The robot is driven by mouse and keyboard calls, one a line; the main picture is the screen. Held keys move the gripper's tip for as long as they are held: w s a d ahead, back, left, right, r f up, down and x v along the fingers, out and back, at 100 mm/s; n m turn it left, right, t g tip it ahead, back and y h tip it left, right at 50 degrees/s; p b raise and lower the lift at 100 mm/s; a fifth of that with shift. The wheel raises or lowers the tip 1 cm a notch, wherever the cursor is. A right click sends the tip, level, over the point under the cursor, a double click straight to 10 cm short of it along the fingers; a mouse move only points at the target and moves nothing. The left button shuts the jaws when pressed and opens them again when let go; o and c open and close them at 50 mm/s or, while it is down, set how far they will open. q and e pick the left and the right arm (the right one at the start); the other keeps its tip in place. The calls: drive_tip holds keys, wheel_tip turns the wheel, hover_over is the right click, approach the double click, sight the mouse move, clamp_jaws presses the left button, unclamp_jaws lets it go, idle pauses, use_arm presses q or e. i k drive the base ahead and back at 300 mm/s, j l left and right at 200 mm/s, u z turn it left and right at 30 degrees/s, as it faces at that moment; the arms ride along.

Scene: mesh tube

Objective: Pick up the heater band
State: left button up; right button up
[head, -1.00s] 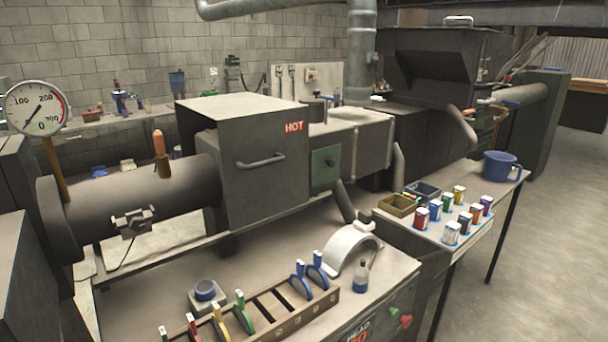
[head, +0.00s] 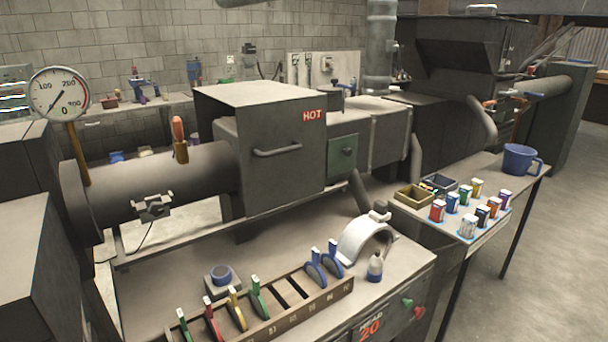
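A silver-white curved half band (head: 362,238), which looks like the heater band, stands arched on the grey bench top (head: 398,262). It has a small raised lug on its upper right side. Neither of my grippers shows in the head view.
The rack holds several coloured-handled rings. A small block with a blue ring (head: 222,277) stands behind it. The dark machine housing marked HOT (head: 270,155) and its barrel (head: 160,180) rise behind the bench. A side table holds small coloured containers and a blue mug (head: 520,160).

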sight(350, 243)
drive_tip(key=l+u, duration=0.15)
drive_tip(key=u, duration=0.65)
drive_tip(key=l+u, duration=0.35)
drive_tip(key=k+l+u, duration=0.1)
drive_tip(key=l+u, duration=0.3)
drive_tip(key=l, duration=0.15)
drive_tip(key=k+l+u, duration=0.15)
drive_tip(key=l+u, duration=0.2)
drive_tip(key=k+l, duration=0.15)
drive_tip(key=l, duration=0.25)
drive_tip(key=k+l+u, duration=0.1)
drive_tip(key=l, duration=0.3)
drive_tip(key=k+l, duration=0.25)
drive_tip(key=l, duration=0.15)
drive_tip(key=k+l+u, duration=0.1)
drive_tip(key=l, duration=0.3)
drive_tip(key=k+l, duration=0.25)
drive_tip(key=i+l, duration=0.15)
drive_tip(key=i, duration=0.3)
